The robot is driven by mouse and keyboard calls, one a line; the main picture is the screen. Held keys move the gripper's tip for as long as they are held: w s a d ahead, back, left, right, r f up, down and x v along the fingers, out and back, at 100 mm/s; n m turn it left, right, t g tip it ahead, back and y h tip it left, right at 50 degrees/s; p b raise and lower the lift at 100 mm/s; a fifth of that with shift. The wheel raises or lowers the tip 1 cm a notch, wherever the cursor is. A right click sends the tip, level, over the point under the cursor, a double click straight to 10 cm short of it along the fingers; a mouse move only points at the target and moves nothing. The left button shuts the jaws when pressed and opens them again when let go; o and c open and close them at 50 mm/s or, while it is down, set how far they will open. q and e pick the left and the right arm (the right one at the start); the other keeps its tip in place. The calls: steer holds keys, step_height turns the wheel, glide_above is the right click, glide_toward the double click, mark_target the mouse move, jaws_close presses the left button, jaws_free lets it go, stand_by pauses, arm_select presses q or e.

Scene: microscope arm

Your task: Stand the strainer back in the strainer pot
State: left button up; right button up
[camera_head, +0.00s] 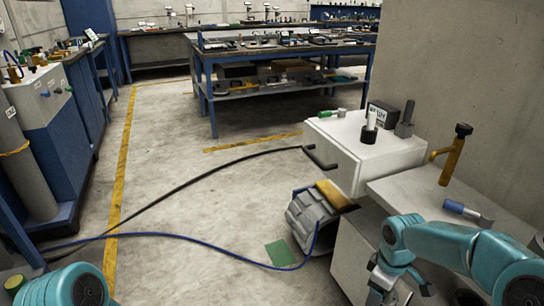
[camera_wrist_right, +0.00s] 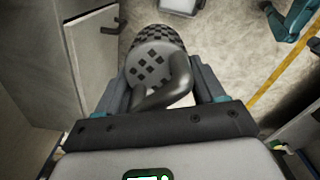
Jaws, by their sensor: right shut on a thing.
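My right gripper (camera_wrist_right: 163,82) is shut on a dark, perforated round thing with a thick curved bar, which I take for the strainer (camera_wrist_right: 152,62). Its holed face shows between the fingers in the right wrist view. In the head view my right arm reaches in from the right and bends down at the bottom, in front of the white cabinets; the gripper end (camera_head: 392,288) is partly cut off, and I cannot make out the strainer there. No vessel is clearly recognisable as the strainer pot. My left arm shows only a teal link at bottom left; its gripper is out of view.
A white cabinet (camera_head: 352,152) carries small items, among them a black-and-white cylinder (camera_head: 370,127). On the lower pale top (camera_head: 405,190) are a brass tool (camera_head: 452,157) and a blue-handled tool (camera_head: 462,210).

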steer(key=s+a+r+m, duration=0.2)
steer(key=a+r+m, duration=0.55)
steer(key=r, duration=0.25)
arm_select(q)
step_height(320, 180, up, 26)
steer(key=p, duration=2.6)
arm_select(e)
step_height(320, 180, up, 18)
steer(key=s+m, duration=0.1)
steer(key=s, duration=0.1)
steer(key=shift+s+d+r, duration=0.15)
steer(key=shift+d, duration=0.2)
arm_select(q)
steer(key=shift+r, duration=0.1)
arm_select(e)
steer(key=shift+m, duration=0.25)
arm_select(q)
steer(key=shift+c, duration=1)
arm_select(e)
steer(key=shift+a, duration=0.1)
